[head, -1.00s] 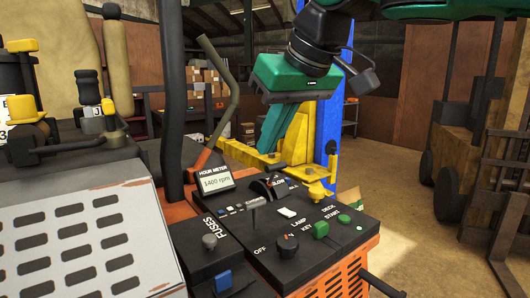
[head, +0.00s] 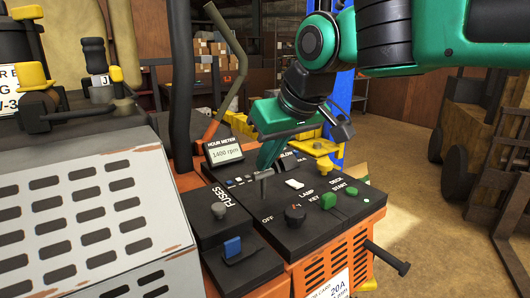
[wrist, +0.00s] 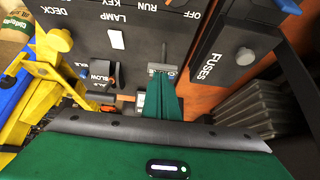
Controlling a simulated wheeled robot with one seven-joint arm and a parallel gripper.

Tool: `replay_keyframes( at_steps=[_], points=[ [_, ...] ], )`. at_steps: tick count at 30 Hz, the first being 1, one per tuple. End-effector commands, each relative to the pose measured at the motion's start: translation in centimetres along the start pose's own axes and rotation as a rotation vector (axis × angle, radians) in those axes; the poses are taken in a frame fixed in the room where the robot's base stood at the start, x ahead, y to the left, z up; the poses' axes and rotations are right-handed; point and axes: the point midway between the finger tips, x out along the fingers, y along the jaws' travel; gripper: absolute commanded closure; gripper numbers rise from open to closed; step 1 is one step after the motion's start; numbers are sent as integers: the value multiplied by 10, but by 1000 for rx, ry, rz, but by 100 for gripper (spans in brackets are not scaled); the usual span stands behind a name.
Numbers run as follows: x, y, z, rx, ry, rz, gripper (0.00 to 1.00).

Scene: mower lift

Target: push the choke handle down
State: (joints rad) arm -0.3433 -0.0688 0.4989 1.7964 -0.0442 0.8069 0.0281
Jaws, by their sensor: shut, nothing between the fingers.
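The choke handle, a grey T-shaped handle on a thin stem (head: 263,178), stands up from the black control panel (head: 300,238). It also shows in the wrist view (wrist: 162,68). My gripper (head: 264,166) is green, with its fingers shut and empty, pointing down at the panel. In the wrist view the fingertips (wrist: 166,76) are right by the handle and overlap part of it. I cannot tell whether they touch it.
A dark key knob (head: 295,214), white lamp switch (head: 294,184) and green buttons (head: 327,201) lie near the handle. The fuses box (head: 220,232) is to the left. An upright dark bar (head: 181,90) rises behind it.

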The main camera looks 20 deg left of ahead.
Motion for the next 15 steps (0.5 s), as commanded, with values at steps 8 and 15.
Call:
replay_keyframes(
  at_steps=[8, 15],
  points=[
    [5, -1, 3, -1, -3, -1, 100],
    [24, -2, 16, -3, -3, -2, 100]
  ],
)
